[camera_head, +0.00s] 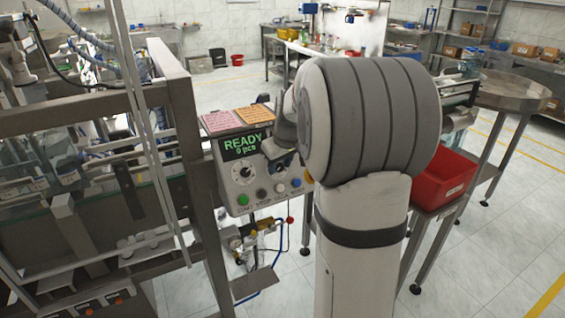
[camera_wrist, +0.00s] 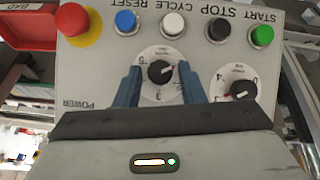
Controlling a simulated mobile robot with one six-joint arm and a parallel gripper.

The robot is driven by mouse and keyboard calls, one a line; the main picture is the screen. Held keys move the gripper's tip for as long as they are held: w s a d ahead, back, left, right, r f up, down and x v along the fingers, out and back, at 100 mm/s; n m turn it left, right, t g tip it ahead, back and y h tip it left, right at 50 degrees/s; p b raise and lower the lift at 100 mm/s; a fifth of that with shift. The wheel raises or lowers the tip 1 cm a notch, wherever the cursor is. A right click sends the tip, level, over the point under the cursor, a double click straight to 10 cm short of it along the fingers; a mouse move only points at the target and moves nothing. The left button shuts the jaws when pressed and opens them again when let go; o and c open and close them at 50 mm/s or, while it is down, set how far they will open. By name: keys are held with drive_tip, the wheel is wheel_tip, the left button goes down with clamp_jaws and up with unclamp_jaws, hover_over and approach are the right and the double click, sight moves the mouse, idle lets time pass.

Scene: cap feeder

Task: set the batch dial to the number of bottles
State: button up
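The control panel (camera_head: 262,190) carries two dials. It appears upside down in the wrist view. One black knob on a white numbered dial plate (camera_wrist: 161,71) lies between the two blue fingers of my gripper (camera_wrist: 160,66). The fingers stand apart on either side of the knob, with gaps showing. The second dial (camera_wrist: 238,91) is to the right in the wrist view; it also shows in the head view (camera_head: 239,174). Which one is the batch dial is not readable. The display (camera_head: 246,145) says READY and a small pcs count. Clear bottles (camera_head: 472,64) seem to stand at the right.
A red mushroom button (camera_wrist: 73,20) and blue (camera_wrist: 126,21), white (camera_wrist: 173,23), black (camera_wrist: 218,29) and green (camera_wrist: 262,36) buttons line the panel. A red bin (camera_head: 443,180) stands right of my arm. Pink (camera_head: 221,122) and orange (camera_head: 254,114) notes lie on top of the panel box.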

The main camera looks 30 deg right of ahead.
drive_tip(key=c, duration=0.7)
drive_tip(key=shift+d, duration=0.1)
